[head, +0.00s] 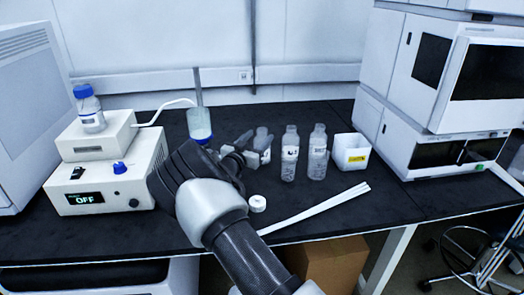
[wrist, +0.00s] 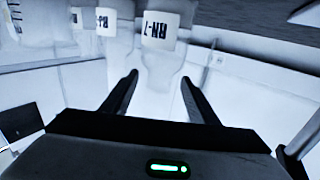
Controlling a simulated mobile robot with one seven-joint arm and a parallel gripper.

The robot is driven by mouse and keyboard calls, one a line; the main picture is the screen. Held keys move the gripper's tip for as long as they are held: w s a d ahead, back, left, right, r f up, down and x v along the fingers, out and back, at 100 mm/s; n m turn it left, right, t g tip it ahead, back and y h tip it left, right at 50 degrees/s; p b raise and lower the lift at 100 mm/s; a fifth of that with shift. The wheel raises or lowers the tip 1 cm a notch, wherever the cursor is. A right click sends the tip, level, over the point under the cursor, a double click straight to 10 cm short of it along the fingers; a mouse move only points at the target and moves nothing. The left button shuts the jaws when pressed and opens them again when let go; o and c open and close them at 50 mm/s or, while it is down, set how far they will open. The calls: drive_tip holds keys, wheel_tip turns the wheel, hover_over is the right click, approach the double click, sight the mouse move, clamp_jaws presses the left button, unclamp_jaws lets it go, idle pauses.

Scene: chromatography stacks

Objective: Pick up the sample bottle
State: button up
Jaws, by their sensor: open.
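Three clear bottles with white labels stand on the black bench in the head view: a left one (head: 263,134), a middle one (head: 289,158) and a right one (head: 318,155). Which one the task means is not shown. My gripper (head: 246,149) is at the left bottle and hides part of it.
A white box with a yellow label (head: 351,153) stands right of the bottles. A beaker (head: 200,126) is behind my arm. A white cap (head: 258,203) and white strips (head: 315,209) lie in front. Instruments flank the bench, including a white one reading OFF (head: 105,185).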

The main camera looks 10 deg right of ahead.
drive_tip(key=x, duration=0.3)
drive_tip(key=shift+w+d+r, duration=0.1)
drive_tip(key=shift+w+d, duration=0.05)
drive_tip(key=shift+w, duration=0.05)
clamp_jaws()
